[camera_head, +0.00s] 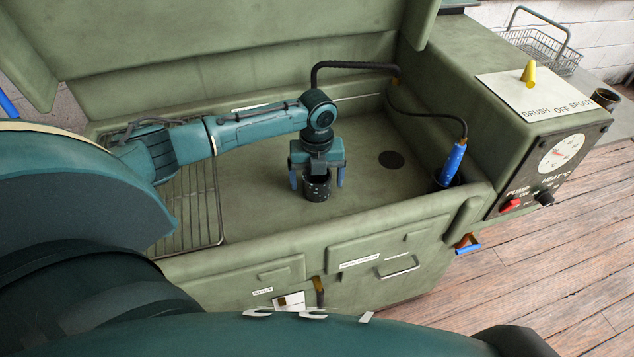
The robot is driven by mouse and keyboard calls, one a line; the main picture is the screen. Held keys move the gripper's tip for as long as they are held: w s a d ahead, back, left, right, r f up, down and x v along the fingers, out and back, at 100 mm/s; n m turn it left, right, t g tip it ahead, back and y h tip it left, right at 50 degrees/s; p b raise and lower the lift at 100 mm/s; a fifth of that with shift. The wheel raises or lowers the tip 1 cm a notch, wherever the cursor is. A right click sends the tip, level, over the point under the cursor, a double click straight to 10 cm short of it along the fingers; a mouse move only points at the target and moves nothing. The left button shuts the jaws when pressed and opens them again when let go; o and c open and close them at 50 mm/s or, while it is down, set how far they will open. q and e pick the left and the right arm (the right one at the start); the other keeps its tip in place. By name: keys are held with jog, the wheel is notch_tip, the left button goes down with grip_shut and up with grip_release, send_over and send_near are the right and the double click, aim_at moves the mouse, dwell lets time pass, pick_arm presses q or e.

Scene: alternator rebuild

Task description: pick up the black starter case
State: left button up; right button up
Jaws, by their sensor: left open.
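The black starter case (317,188) is a short dark cylinder with light specks. It stands on the floor of the green wash basin, left of the drain. My left gripper (317,181) is directly above it, pointing down, with its blue-tipped fingers apart on either side of the case. The fingers look open, and I cannot tell whether they touch it. The top of the case is hidden by the gripper. My right gripper is not in view.
A wire rack (200,205) lies at the basin's left. A black hose arches behind my gripper to a blue-handled brush (452,163) at the right. The control box (553,160) stands right of the basin. The basin floor around the drain (391,159) is clear.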

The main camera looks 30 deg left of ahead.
pick_arm(q)
jog(key=shift+f, duration=0.55)
jog(key=shift+w+r, duration=0.1)
jog(key=c, duration=1.7)
